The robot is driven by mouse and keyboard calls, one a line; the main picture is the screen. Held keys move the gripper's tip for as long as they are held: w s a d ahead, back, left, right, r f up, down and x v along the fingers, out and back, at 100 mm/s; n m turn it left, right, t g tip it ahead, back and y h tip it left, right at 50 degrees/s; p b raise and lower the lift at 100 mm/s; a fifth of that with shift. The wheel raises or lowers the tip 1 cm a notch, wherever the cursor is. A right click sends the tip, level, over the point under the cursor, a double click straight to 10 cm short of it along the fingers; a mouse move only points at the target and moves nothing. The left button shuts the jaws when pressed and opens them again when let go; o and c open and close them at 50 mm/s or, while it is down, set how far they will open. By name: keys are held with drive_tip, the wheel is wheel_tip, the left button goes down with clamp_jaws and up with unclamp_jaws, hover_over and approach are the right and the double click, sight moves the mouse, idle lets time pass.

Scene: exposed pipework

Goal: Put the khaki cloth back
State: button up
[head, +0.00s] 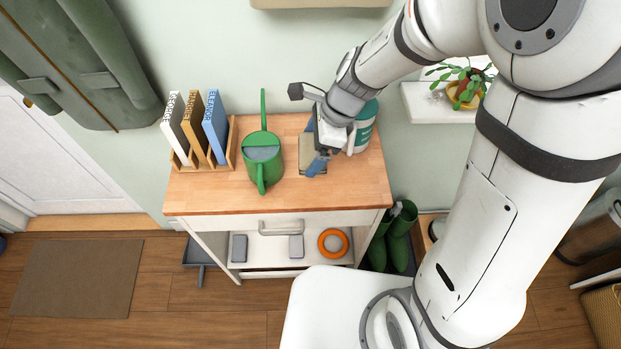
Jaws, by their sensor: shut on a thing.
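The khaki cloth (309,153) is a flat, folded square at the right half of the wooden worktop. My gripper (317,163) points down over its right side, with its bluish fingers shut on the cloth. The gripper and wrist hide part of the cloth. I cannot tell whether the cloth rests on the worktop or is just above it.
A green watering can (262,155) stands left of the cloth, beside a rack of books (205,130). A teal and white container (362,128) stands close behind my gripper. The worktop's front strip (290,195) is clear. A potted plant (467,90) sits on a shelf at right.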

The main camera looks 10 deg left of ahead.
wheel_tip(320, 180, down, 6)
drive_tip(key=shift+f+b, duration=0.2)
drive_tip(key=shift+b, duration=0.25)
wheel_tip(320, 180, down, 4)
drive_tip(key=shift+r+b, duration=0.1)
drive_tip(key=shift+b, duration=0.35)
drive_tip(key=shift+s, duration=0.1)
drive_tip(key=o, duration=0.8)
drive_tip(key=shift+c, duration=0.2)
drive_tip(key=shift+r, duration=0.15)
